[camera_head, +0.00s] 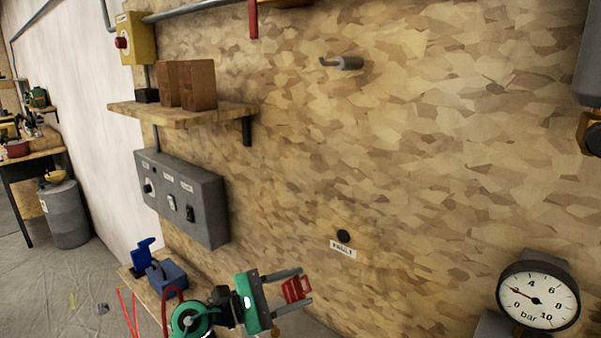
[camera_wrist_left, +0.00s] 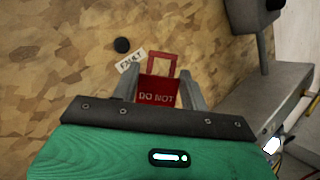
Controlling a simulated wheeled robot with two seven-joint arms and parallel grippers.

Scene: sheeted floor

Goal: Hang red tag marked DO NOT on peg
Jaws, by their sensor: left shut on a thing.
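The red tag (camera_head: 296,288) is between the fingers of my left gripper (camera_head: 291,288), low in the head view. The left wrist view shows the red tag (camera_wrist_left: 158,92) with the words DO NOT and an open loop at its top, with my left gripper (camera_wrist_left: 158,90) shut on it. A grey peg (camera_head: 347,63) with an upturned tip sticks out of the board high in the head view, well above the gripper. A dark round knob or stub (camera_head: 343,236) is on the board above a FAULT label (camera_head: 343,250). My right gripper is not in view.
A grey switch box (camera_head: 182,198) and a wooden shelf (camera_head: 182,114) with brown blocks are on the left of the board. A pressure gauge (camera_head: 538,297) is at lower right. A blue vise-like object (camera_head: 165,274) stands at lower left. The board's middle is clear.

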